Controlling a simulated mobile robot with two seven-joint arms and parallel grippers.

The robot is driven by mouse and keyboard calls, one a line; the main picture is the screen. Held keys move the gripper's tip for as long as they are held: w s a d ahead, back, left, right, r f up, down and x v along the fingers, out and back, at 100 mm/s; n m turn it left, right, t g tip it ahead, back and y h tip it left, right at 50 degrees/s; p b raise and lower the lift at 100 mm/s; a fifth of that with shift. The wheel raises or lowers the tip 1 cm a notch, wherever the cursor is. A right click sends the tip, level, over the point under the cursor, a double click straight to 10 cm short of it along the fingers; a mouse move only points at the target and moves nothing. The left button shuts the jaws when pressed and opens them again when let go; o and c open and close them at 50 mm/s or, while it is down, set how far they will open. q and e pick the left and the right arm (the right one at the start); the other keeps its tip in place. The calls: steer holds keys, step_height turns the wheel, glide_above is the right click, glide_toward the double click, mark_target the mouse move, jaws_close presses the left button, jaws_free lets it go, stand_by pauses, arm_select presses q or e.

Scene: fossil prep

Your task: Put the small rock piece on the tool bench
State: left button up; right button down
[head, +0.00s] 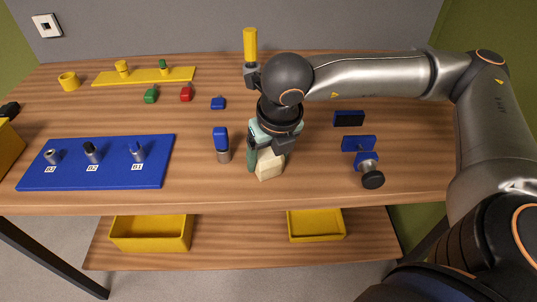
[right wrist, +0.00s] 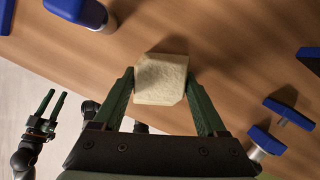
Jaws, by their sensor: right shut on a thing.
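The small rock piece (head: 269,164) is a pale cream, faceted block. It also shows in the right wrist view (right wrist: 161,79), between the green fingers of my right gripper (right wrist: 163,92). My right gripper (head: 265,158) points down and is shut on the rock piece, over the front middle of the wooden tool bench (head: 215,185). The rock is at or just above the bench top; I cannot tell if it touches. My left gripper (right wrist: 49,108) shows only in the right wrist view, off the bench, empty, with its fingers apart.
A blue-capped tool (head: 222,144) stands just left of the rock. A blue board (head: 98,162) with several numbered holders lies at left. Blue clamp-like parts (head: 368,168) lie to the right. Yellow trays (head: 152,233) sit on the lower shelf. Bare bench surrounds the rock.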

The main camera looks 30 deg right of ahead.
steer(key=shift+f+b, duration=0.2)
steer(key=shift+b, duration=0.1)
jaws_free()
steer(key=shift+r+p, duration=0.35)
steer(key=shift+r, duration=0.2)
steer(key=v, duration=1.1)
steer(key=shift+r, duration=0.15)
steer(key=shift+s, duration=0.1)
